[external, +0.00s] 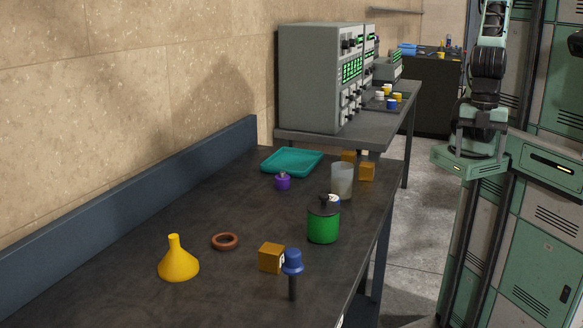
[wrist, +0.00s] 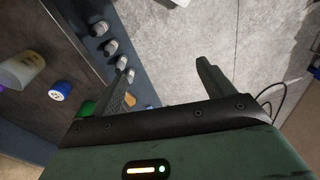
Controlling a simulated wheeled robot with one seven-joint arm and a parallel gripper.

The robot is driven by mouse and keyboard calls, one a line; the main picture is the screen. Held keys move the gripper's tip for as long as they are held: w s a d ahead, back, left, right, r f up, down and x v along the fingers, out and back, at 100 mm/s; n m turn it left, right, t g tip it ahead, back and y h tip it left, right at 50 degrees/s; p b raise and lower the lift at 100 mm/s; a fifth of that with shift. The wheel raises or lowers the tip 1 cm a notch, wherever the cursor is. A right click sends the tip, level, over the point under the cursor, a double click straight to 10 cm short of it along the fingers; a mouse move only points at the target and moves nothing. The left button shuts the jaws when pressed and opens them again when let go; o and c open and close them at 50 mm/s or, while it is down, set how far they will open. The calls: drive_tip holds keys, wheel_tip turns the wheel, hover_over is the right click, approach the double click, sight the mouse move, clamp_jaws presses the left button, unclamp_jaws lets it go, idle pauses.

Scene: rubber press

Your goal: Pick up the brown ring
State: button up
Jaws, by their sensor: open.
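The brown ring (external: 225,241) lies flat on the dark table (external: 130,295), right of and behind the yellow funnel (external: 178,262). It does not show in the wrist view. My gripper (wrist: 167,68) is open and empty in the wrist view, with its fingers apart above the grey floor beside the table. In the external view, my green hand (external: 470,160) hangs to the right of the table, far from the ring. Its fingers are hard to make out there.
Near the ring stand an orange block (external: 271,258), a blue-topped tool (external: 292,265) and a green can (external: 323,223). A translucent cup (external: 342,182), a purple jar (external: 283,181) and a teal tray (external: 292,162) are farther back.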

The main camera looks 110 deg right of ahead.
drive_tip(key=w+d+f+n+t+p, duration=0.1)
drive_tip(key=w+d+n+t, duration=0.25)
drive_tip(key=w, duration=0.95)
drive_tip(key=w+d+n+t+p, duration=0.2)
drive_tip(key=w+d+n+t, duration=0.15)
drive_tip(key=w, duration=0.95)
drive_tip(key=w+d+n+t+y+p, duration=0.45)
drive_tip(key=w+d+n, duration=1.25)
drive_tip(key=n, duration=0.9)
drive_tip(key=shift+t, duration=0.25)
drive_tip(key=f, duration=1.1)
drive_tip(key=shift+s+d, duration=0.3)
drive_tip(key=shift+s, duration=0.05)
drive_tip(key=p, duration=0.3)
approach(220, 244)
drive_tip(key=shift+w+a+f+p, duration=0.15)
drive_tip(key=shift+w+f+p, duration=0.6)
drive_tip(key=shift+w, duration=0.3)
drive_tip(key=shift+w+a+f+p, duration=0.2)
drive_tip(key=shift+w+f+p, duration=0.5)
drive_tip(key=shift+w, duration=0.35)
